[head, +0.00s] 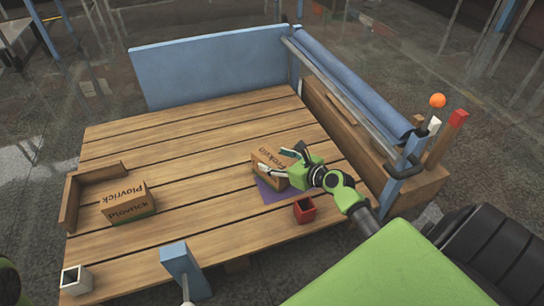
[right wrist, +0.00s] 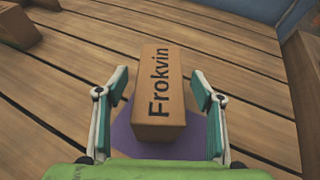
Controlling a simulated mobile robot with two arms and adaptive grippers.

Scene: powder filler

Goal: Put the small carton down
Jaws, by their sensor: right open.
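The small carton, marked "Frokvin" (head: 268,166), stands on a purple mat (head: 274,193) on the wooden table. In the right wrist view the carton (right wrist: 161,95) lies between the two fingers, with a gap on each side. My right gripper (head: 282,163) is open around the carton; its fingers (right wrist: 161,105) show green pads and do not touch it. The purple mat (right wrist: 197,140) shows under the carton's near end. My left gripper is not in view.
A larger "Plovrick" carton (head: 128,202) stands at the left by a wooden corner stop (head: 70,202). A red cup (head: 304,210) stands just in front of the mat. A blue panel (head: 210,72) and a blue roll (head: 350,82) bound the table. The middle is clear.

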